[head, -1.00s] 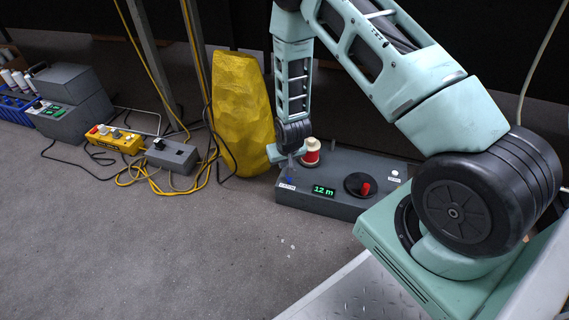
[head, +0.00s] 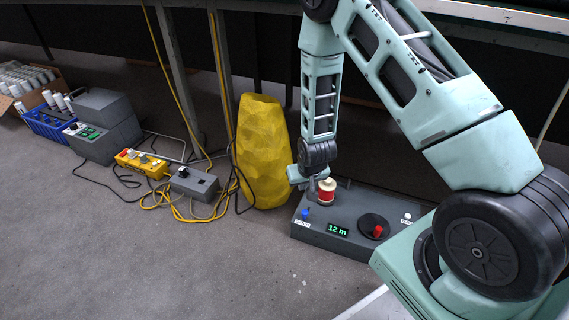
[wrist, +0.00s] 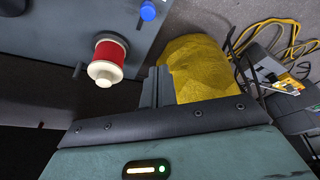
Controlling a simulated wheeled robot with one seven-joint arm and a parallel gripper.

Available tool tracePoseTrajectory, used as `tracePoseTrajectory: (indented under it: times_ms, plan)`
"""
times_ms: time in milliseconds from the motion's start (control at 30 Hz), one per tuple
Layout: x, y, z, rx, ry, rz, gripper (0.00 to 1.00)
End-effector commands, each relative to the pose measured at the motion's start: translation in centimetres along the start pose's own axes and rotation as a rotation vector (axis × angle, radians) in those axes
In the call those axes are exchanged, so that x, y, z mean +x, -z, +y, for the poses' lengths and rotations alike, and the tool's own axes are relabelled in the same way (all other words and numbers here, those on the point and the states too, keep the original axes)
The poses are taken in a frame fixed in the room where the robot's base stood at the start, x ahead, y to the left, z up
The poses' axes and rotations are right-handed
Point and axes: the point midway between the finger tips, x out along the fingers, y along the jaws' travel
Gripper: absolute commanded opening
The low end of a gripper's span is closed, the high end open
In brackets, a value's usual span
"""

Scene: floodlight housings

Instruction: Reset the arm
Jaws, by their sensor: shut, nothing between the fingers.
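My arm reaches down from the upper right in the head view. My gripper (head: 300,184) is above the left back part of a grey control box (head: 350,246). Its fingers (wrist: 158,86) also show in the wrist view, shut with nothing between them. A red and cream spool-shaped knob (head: 326,192) stands on the box just beside the gripper; it shows clear of the fingers in the wrist view (wrist: 107,58). The box also has a blue button (head: 305,214), a green "12 m" display (head: 338,230), a red-handled dial (head: 376,230) and a white button (head: 407,217).
A yellow faceted pillar (head: 262,155) stands close left of the box. Yellow and black cables (head: 200,214) lie around a small grey box (head: 194,184) and a yellow switch box (head: 141,161). A blue crate (head: 47,123) is far left. The front floor is clear.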

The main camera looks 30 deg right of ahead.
Motion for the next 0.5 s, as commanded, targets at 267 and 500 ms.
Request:
tracePoseTrajectory:
  times_ms: [267,500]
  plan:
    - [-1.2,0.3,-1.0,-0.012,0.014,-0.005,0.00]
    - [-12.3,0.7,-9.0,-0.150,0.132,-0.076,0.00]
